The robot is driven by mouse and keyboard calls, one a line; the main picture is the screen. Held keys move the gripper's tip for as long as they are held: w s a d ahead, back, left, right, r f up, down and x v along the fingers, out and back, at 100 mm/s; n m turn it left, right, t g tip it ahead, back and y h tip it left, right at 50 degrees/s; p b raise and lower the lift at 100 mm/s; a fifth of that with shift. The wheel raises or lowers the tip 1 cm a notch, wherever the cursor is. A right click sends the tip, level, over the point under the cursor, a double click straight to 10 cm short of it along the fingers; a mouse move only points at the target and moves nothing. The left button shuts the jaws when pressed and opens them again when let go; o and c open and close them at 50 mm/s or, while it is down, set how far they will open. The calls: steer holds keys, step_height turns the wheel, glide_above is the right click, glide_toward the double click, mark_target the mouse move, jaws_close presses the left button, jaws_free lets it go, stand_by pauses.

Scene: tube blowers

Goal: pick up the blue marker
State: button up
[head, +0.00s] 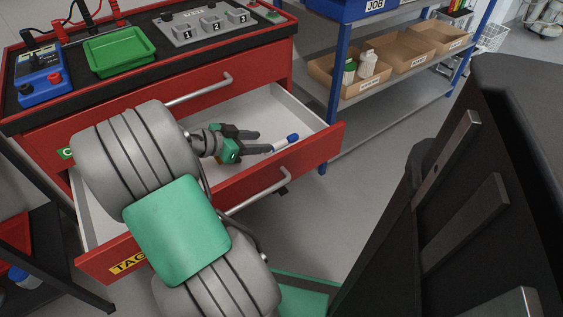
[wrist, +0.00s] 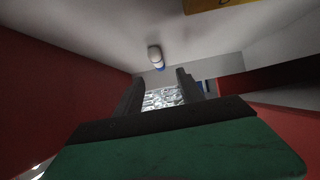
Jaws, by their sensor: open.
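The blue marker (head: 285,143) has a white body and a blue cap. It lies in the open drawer (head: 322,145), its cap towards the drawer's right end. My gripper (head: 261,141) is inside the drawer, just left of the marker, with its two dark fingers open and pointing right towards it. In the head view the marker's white end shows close to the nearer fingertip; I cannot tell if they touch. In the wrist view the marker (wrist: 155,57) appears end-on on the grey drawer floor, above the gap between the fingers (wrist: 160,82). Nothing is between the fingers.
Above is the bench top with a green tray (head: 119,50), a blue power box (head: 40,75) and a grey numbered block (head: 205,27). A shelf with cardboard bins (head: 405,57) stands behind at right. A yellow label (wrist: 218,4) shows in the wrist view.

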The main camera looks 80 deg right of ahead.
mark_target(280, 142)
steer(key=b+x, duration=0.2)
steer(key=x, duration=0.6)
steer(key=shift+a+b, duration=0.15)
steer(key=shift+b, duration=0.15)
steer(key=shift+c, duration=0.2)
jaws_close()
